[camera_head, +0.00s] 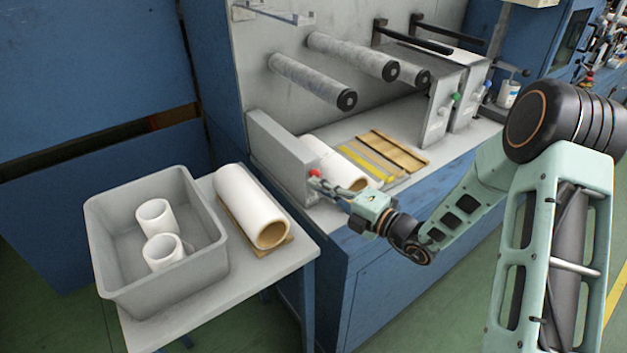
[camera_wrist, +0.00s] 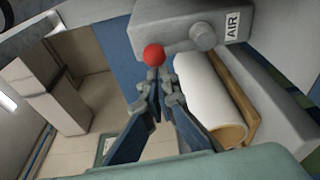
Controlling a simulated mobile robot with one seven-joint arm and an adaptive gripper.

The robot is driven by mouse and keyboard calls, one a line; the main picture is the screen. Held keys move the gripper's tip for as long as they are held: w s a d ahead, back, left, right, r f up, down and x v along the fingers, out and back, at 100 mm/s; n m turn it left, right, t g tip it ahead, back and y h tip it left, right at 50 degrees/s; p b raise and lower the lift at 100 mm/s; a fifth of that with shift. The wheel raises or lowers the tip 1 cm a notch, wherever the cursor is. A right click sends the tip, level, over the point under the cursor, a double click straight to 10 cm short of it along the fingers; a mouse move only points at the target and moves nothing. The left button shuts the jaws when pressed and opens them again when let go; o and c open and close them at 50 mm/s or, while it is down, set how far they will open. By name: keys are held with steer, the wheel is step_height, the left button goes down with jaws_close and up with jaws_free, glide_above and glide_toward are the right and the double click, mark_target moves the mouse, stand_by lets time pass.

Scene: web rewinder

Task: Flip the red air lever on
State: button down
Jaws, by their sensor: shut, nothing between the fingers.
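The red air lever's round knob (camera_head: 315,172) shows at the front of a grey box (camera_head: 283,150) on the machine's bench. In the wrist view the red knob (camera_wrist: 154,54) is just beyond my fingertips, below the grey box (camera_wrist: 190,22) with its AIR label (camera_wrist: 233,25). My gripper (camera_head: 322,185) is shut and empty, with its tips close to the knob. In the wrist view my gripper (camera_wrist: 160,85) has its fingertips near the knob; whether they touch it I cannot tell. The lever's stem is mostly hidden.
A white roll (camera_head: 335,165) lies on the bench right beside the gripper, near wooden and yellow strips (camera_head: 385,155). Bare rollers (camera_head: 315,82) stick out above. A side table (camera_head: 290,255) at left holds a grey bin (camera_head: 120,262) with two white cores and another roll (camera_head: 248,205).

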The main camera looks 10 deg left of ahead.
steer(key=m+p, duration=0.1)
steer(key=w+d+m+p, duration=0.1)
steer(key=m, duration=0.1)
steer(key=w+r+m+t+y+p, duration=0.1)
steer(key=shift+d+m+p, duration=0.4)
steer(key=w+m, duration=0.1)
steer(key=m, duration=0.1)
steer(key=d+f+m+p, duration=0.1)
steer(key=shift+w+d+m+t+p, duration=0.2)
steer(key=shift+w+m+t+p, duration=0.1)
steer(key=shift+w+m+t, duration=0.1)
steer(key=shift+w+f, duration=0.1)
steer(key=s+d+p, duration=0.1)
steer(key=s+d, duration=0.7)
steer(key=shift+s+d+r, duration=0.15)
steer(key=shift+d+r, duration=0.05)
steer(key=shift+r, duration=0.2)
